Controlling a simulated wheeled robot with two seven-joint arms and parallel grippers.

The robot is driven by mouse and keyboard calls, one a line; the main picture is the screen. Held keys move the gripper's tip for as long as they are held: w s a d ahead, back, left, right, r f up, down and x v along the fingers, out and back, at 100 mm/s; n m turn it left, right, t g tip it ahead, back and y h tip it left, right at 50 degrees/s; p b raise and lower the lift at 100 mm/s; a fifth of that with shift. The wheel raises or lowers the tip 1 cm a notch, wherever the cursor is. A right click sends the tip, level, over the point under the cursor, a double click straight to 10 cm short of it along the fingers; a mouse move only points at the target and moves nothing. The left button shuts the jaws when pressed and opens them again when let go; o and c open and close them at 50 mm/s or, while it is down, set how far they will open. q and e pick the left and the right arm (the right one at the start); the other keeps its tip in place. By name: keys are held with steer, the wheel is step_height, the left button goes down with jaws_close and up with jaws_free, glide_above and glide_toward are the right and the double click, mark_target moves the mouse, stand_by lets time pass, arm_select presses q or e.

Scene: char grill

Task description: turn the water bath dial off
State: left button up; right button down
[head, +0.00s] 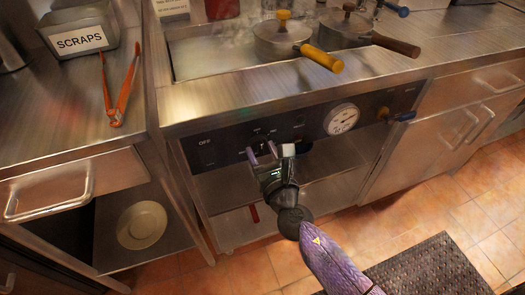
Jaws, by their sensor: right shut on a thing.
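The water bath's dark control panel (222,148) is on the front of the steel counter, with an "OFF" label at its left. The dial (268,143) is a small dark knob on this panel, largely hidden by my right gripper (269,151). That gripper reaches up from below and is shut on the dial, a finger on each side. The dial's exact pointing direction is hard to read. The steaming water bath (215,60) is above the panel. My left gripper is not in view.
Pots with yellow (322,58) and brown (396,45) handles stand above. Orange tongs (122,88) lie left by the scraps bin (78,40). An open shelf is below the panel.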

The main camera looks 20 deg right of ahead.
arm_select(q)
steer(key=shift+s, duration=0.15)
arm_select(e)
steer(key=shift+c, duration=1.6)
jaws_free()
steer(key=shift+o, duration=0.9)
steer(key=shift+s, duration=0.35)
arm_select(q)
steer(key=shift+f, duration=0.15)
arm_select(e)
steer(key=s, duration=0.9)
steer(key=shift+d, duration=0.15)
steer(key=shift+s, duration=0.1)
